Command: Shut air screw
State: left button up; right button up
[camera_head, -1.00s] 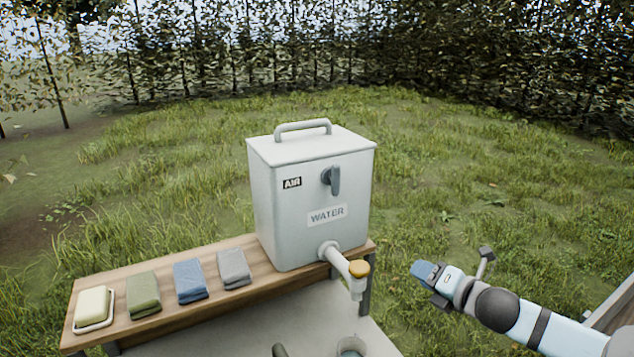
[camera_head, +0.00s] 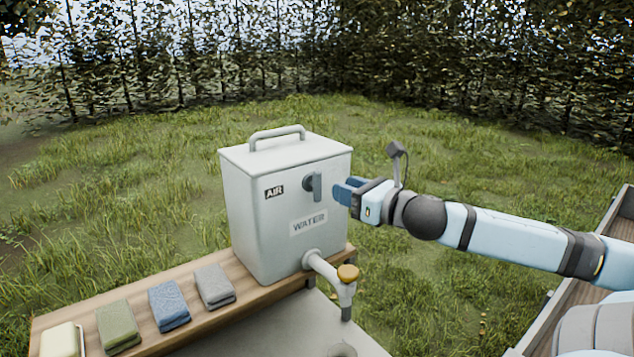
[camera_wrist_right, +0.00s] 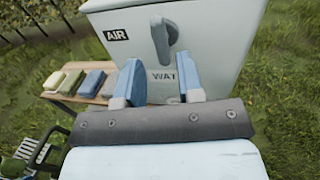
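The air screw (camera_head: 315,186) is a grey lever knob on the front of the white water tank (camera_head: 262,220), right of the AIR label (camera_head: 275,191). Its lever hangs downward. In the right wrist view the air screw (camera_wrist_right: 162,40) is ahead of the fingers and between their lines. My right gripper (camera_head: 344,191) is open, its blue fingers just right of the lever in the head view; the right wrist view shows the open fingers (camera_wrist_right: 160,84) apart with nothing between them. Whether they touch the lever cannot be told. My left gripper is not in view.
The tank stands on a wooden shelf (camera_head: 250,300). Folded grey (camera_head: 214,287), blue (camera_head: 169,305) and green (camera_head: 118,327) cloths and a soap bar (camera_head: 62,341) lie left. Grass lies open behind.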

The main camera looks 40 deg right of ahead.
aim_at(321, 180)
jog(key=w, duration=0.1)
jog(key=w+b, duration=0.1)
jog(key=w, duration=0.1)
jog(key=w+b, duration=0.1)
jog(key=w, duration=0.1)
jog(key=shift+w+a+f, duration=0.1)
jog(key=shift+w+a, duration=0.05)
jog(key=shift+a, duration=0.1)
jog(key=shift+w+a, duration=0.1)
jog(key=shift+w, duration=1.3)
jog(key=shift+w, duration=0.1)
grip_shut()
